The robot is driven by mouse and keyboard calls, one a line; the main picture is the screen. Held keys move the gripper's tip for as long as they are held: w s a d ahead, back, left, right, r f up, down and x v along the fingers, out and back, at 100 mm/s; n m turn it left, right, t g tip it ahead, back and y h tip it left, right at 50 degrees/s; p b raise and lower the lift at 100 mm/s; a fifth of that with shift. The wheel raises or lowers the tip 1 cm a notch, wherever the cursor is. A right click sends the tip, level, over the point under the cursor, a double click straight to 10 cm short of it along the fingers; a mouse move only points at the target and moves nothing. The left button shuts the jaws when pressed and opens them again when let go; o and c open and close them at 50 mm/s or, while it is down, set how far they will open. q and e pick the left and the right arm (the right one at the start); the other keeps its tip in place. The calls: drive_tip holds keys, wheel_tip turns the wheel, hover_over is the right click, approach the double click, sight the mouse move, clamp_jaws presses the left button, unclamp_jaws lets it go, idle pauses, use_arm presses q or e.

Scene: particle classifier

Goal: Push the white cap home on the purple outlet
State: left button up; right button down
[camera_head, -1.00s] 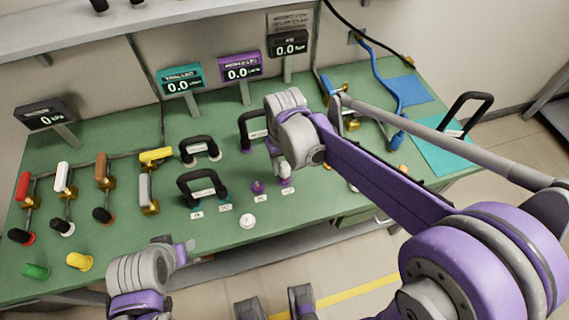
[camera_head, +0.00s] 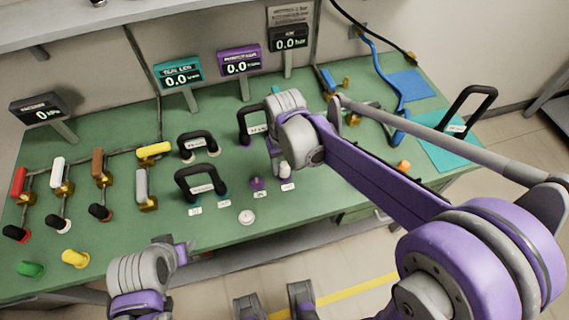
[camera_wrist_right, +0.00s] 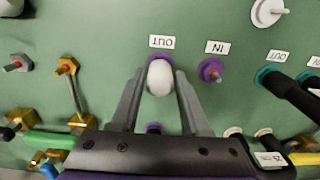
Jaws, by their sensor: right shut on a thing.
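The white cap (camera_wrist_right: 160,78) is a rounded white piece between the fingers of my right gripper (camera_wrist_right: 160,88), which is shut on it. The purple outlet (camera_wrist_right: 159,56), beside the OUT label, shows as a purple rim behind the cap in the right wrist view. The cap covers most of it, and I cannot tell how deep the cap sits. In the head view the cap (camera_head: 284,171) stands upright over the outlet at the bench's front. My left gripper (camera_head: 187,252) is at the bench's front edge; its finger gap is unclear.
The purple inlet (camera_wrist_right: 211,70) with its IN label is just right of the outlet. A white round piece (camera_head: 246,217) lies in front. Black handles (camera_head: 200,183) stand to the left, coloured valve levers (camera_head: 103,164) farther left. A blue hose (camera_head: 388,80) is at the back right.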

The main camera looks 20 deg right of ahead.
sight(285, 165)
drive_tip(key=shift+f, duration=0.25)
drive_tip(key=shift+c, duration=1.5)
unclamp_jaws()
drive_tip(key=shift+r, duration=0.1)
wheel_tip(285, 165, up, 11)
drive_tip(key=shift+f+p, duration=0.15)
drive_tip(key=shift+p, duration=0.3)
drive_tip(key=s+d+f+t+p, duration=0.1)
drive_tip(key=s+d+t+p, duration=0.1)
drive_tip(key=s, duration=0.5)
drive_tip(key=s+d+f+t+p, duration=0.2)
drive_tip(key=s+d+t, duration=0.1)
drive_tip(key=s, duration=0.4)
drive_tip(key=shift+d+f, duration=0.3)
drive_tip(key=shift+d, duration=0.5)
